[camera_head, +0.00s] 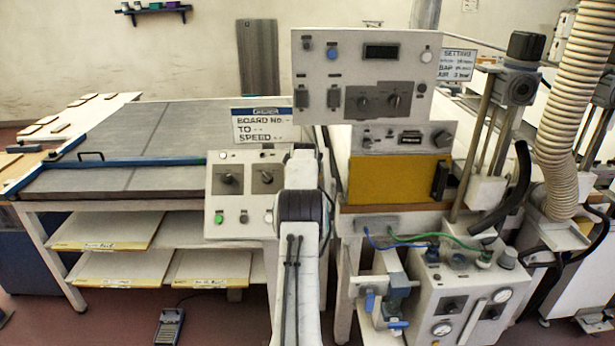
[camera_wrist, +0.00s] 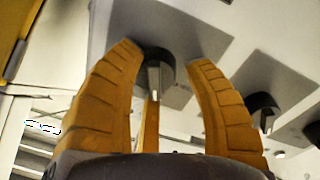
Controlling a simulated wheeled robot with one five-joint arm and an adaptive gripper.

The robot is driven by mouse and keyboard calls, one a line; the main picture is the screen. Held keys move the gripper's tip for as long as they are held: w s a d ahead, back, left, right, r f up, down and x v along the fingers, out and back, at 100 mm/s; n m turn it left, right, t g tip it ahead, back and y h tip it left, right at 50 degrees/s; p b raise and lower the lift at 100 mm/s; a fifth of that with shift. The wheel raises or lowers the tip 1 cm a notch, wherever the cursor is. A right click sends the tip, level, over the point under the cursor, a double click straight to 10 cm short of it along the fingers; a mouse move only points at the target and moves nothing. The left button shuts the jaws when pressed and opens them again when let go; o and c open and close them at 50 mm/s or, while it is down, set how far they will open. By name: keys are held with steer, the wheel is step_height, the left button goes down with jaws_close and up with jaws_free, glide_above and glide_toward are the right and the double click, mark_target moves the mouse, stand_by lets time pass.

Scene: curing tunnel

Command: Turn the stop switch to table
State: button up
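A black rotary knob (camera_wrist: 157,56) with a pale pointer bar sits between the fingertips on a grey plate (camera_wrist: 185,28). Gaps show on both sides of the knob, so the fingers do not appear closed on it. A second black knob (camera_wrist: 263,104) is outside the right finger. In the head view a pale control box (camera_head: 215,215) carries a left knob (camera_head: 228,179) and a right knob (camera_head: 265,178). My arm hides the gripper there. I cannot read which knob is the stop switch.
An upper panel (camera_head: 310,70) with more knobs stands above the yellow panel (camera_head: 395,180). A grey-topped table (camera_head: 140,140) with shelves (camera_head: 120,265) is on the left. A pneumatic unit (camera_head: 425,290) with gauges and hoses is at lower right. A foot pedal (camera_head: 170,326) lies on the floor.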

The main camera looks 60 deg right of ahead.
steer(key=shift+o, duration=1.3)
steer(key=shift+s+f, duration=0.1)
steer(key=v, duration=1.2)
